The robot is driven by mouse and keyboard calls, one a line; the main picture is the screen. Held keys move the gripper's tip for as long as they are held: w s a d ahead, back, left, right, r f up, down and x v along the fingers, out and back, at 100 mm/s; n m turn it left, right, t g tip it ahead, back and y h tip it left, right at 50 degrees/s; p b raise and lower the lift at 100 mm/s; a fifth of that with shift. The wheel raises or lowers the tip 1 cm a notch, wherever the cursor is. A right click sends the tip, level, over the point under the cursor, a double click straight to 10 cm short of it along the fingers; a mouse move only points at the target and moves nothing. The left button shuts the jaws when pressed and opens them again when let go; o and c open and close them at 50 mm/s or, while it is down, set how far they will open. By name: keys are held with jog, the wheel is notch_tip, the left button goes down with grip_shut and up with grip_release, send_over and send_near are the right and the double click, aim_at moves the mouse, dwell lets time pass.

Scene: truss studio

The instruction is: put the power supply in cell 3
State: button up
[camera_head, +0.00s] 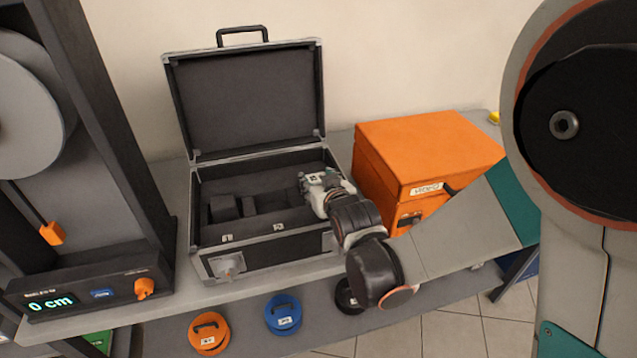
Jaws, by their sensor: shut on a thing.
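An open dark case (270,252) with metal edges stands on the grey bench, its lid (250,100) raised at the back. Its inside is split into dark compartments. Two small white labels (227,238) sit along the front rim; I cannot read their numbers. My gripper (308,192) reaches from the right into the right part of the case. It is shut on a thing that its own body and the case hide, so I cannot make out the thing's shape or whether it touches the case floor. I cannot pick out the power supply or cell 3 for certain.
An orange box (425,150) stands close to the case's right, behind my arm. A dark column device with a "0 cm" display (50,303) stands at the left. Orange (208,335) and blue (283,315) round weights and a dark one (347,297) lie on the lower shelf.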

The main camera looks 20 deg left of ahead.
jog(key=o, duration=1.3)
jog(key=shift+f, duration=0.15)
jog(key=p+v, duration=0.4)
jog(key=v, duration=0.8)
jog(key=shift+r, duration=0.25)
